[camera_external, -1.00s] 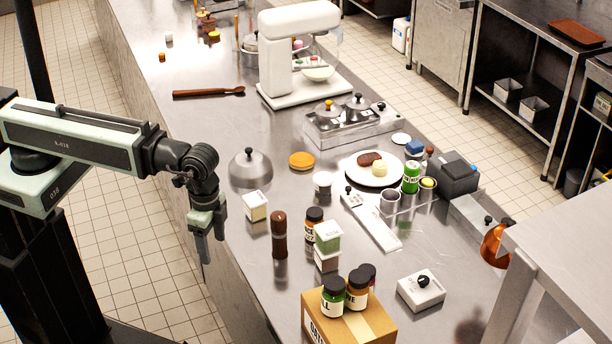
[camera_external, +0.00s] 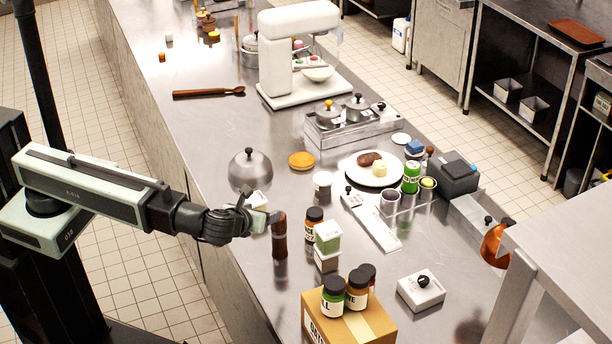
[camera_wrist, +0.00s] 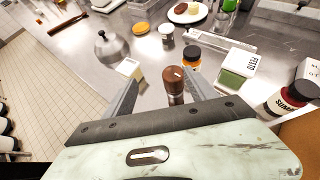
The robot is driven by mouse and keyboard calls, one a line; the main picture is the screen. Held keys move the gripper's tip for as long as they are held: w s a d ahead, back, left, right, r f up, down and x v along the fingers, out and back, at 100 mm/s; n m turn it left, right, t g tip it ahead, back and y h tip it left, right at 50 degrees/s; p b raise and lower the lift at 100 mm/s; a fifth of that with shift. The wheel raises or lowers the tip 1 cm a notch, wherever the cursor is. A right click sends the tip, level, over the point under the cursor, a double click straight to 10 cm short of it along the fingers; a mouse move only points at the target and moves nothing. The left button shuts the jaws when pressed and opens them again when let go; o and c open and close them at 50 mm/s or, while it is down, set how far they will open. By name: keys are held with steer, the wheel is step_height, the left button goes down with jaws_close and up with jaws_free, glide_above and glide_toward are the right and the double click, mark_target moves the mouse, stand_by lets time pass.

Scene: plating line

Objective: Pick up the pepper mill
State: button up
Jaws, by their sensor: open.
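The pepper mill (camera_external: 280,238) is a dark brown upright cylinder standing on the steel counter near its left edge. It also shows in the wrist view (camera_wrist: 174,84), between my two fingers and near their tips. My gripper (camera_external: 268,215) is open and reaches level toward the mill's upper part from the left. In the wrist view my gripper (camera_wrist: 160,92) has one finger on each side of the mill. I cannot tell whether either finger touches it. The lower part of the mill is hidden there by the gripper body.
A spice jar with an orange label (camera_external: 313,223) and a green-topped box (camera_external: 327,237) stand close to the right of the mill. A pale box (camera_external: 257,200) is partly hidden behind my gripper. A steel dome (camera_external: 250,170) is farther back. A cardboard box (camera_external: 372,325) with jars stands in front.

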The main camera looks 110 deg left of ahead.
steer(key=m+y+b, duration=0.1)
steer(key=y+b, duration=0.1)
steer(key=b, duration=0.9)
glide_toward(276, 239)
steer(key=shift+t, duration=0.4)
steer(key=x, duration=0.2)
steer(key=f+x, duration=0.1)
steer(key=x, duration=0.2)
steer(key=shift+s+d+r, duration=0.1)
steer(key=shift+s+d, duration=0.1)
steer(key=shift+a+r, duration=0.1)
steer(key=b+x, duration=0.2)
steer(key=x, duration=0.5)
steer(key=shift+s+a, duration=0.15)
steer(key=shift+a, duration=0.2)
jaws_close()
steer(key=shift+r, duration=0.15)
step_height(276, 239, up, 10)
steer(key=p, duration=1)
